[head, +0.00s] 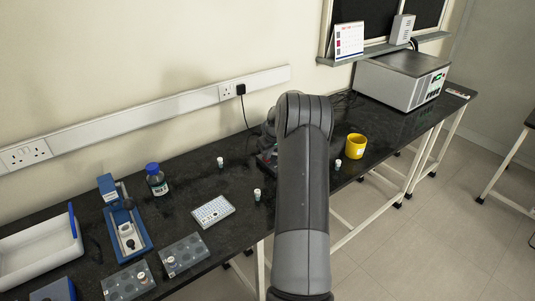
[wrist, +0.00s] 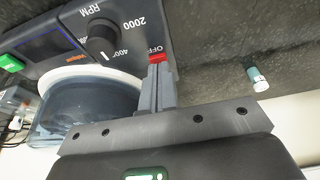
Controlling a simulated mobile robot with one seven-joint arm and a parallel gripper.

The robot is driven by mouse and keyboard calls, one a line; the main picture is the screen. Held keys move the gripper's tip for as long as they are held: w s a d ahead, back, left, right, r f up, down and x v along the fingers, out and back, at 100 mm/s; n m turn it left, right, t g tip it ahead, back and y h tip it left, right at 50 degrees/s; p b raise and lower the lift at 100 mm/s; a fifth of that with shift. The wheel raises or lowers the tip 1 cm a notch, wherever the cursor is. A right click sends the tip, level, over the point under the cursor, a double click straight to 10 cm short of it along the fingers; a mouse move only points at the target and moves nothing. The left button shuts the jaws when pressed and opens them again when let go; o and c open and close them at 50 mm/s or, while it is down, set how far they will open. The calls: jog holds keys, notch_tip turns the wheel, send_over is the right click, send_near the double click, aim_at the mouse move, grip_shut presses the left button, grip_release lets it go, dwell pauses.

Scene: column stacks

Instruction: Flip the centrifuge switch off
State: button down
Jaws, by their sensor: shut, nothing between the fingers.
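The centrifuge (wrist: 62,42) fills the upper left of the wrist view, upside down, with a dark front panel. The panel has a black RPM knob (wrist: 101,45), a green button (wrist: 9,62) and a red switch (wrist: 158,58) beside the label "OFF". My gripper (wrist: 157,72) is shut and empty, its fingertips right at the red switch. I cannot tell whether they touch it, and they partly cover it. In the head view only a dark part of the centrifuge (head: 266,160) shows; my arm hides the rest and the gripper.
A yellow cup (head: 356,146) and a small vial (head: 338,164) stand right of my arm on the black bench. Left are another vial (head: 257,195), a white well plate (head: 213,211), a blue-capped bottle (head: 156,180) and tube racks (head: 183,255). A grey box instrument (head: 395,82) stands at the far end.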

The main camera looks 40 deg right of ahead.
jog(key=shift+w, duration=0.15)
jog(key=shift+w+r, duration=0.1)
jog(key=shift+w, duration=0.55)
jog(key=shift+r, duration=0.1)
jog(key=shift+w+r, duration=0.1)
jog(key=shift+r, duration=0.2)
jog(key=w+r+v, duration=0.1)
jog(key=w+v, duration=0.1)
jog(key=v, duration=1)
jog(key=shift+w+r, duration=0.25)
jog(key=shift+r, duration=0.05)
jog(key=shift+s+a+r+g, duration=0.15)
jog(key=shift+s+r+g, duration=0.15)
jog(key=shift+s+g, duration=0.3)
